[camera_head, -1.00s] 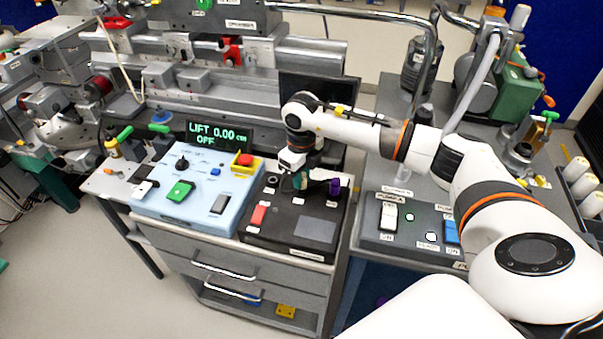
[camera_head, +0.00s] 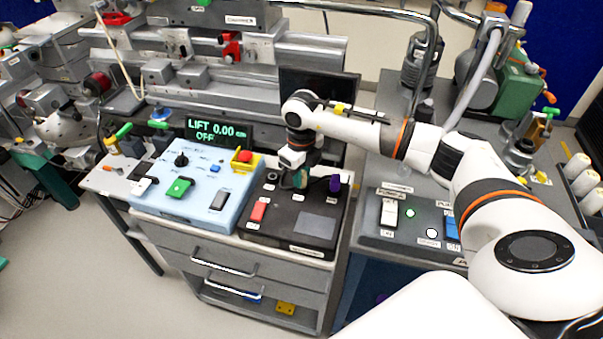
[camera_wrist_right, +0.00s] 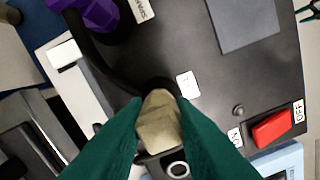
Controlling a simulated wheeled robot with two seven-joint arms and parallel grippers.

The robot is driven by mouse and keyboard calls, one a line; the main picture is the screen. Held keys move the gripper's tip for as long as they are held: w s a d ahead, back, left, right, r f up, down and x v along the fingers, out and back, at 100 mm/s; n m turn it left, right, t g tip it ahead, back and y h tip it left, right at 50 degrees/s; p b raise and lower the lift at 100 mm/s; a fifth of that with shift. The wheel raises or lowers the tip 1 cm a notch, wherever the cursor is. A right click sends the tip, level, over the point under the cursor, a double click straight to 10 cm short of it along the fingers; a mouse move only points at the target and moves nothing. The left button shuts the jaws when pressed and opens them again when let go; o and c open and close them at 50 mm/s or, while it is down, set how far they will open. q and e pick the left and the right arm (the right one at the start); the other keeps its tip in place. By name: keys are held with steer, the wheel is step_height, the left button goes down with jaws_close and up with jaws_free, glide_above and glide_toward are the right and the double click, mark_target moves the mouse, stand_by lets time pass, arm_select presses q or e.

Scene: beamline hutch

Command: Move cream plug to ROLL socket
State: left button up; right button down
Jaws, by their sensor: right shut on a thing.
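The cream plug (camera_wrist_right: 158,122) is between the green fingertips of my right gripper (camera_wrist_right: 160,128) in the wrist view, which are shut on it. A dark ring socket (camera_wrist_right: 178,169) with a pale rim shows just beside the plug, near the bottom edge. I cannot tell whether the plug is seated or held above the panel. In the head view my right gripper (camera_head: 300,181) points down over the back of the black panel box (camera_head: 262,232), and hides the plug. The ROLL label is not readable. My left gripper is not in view.
A purple plug (camera_head: 335,184) stands at the box's back right, beside a SPARE label in the wrist view. A red switch (camera_head: 258,211) is at the front left. A light-blue control box (camera_head: 150,197) adjoins on the left. A grey switch box (camera_head: 385,238) stands to the right.

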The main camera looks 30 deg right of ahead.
steer(key=shift+f, duration=0.25)
steer(key=c, duration=1.1)
jaws_free()
steer(key=shift+c, duration=0.2)
steer(key=shift+r, duration=0.1)
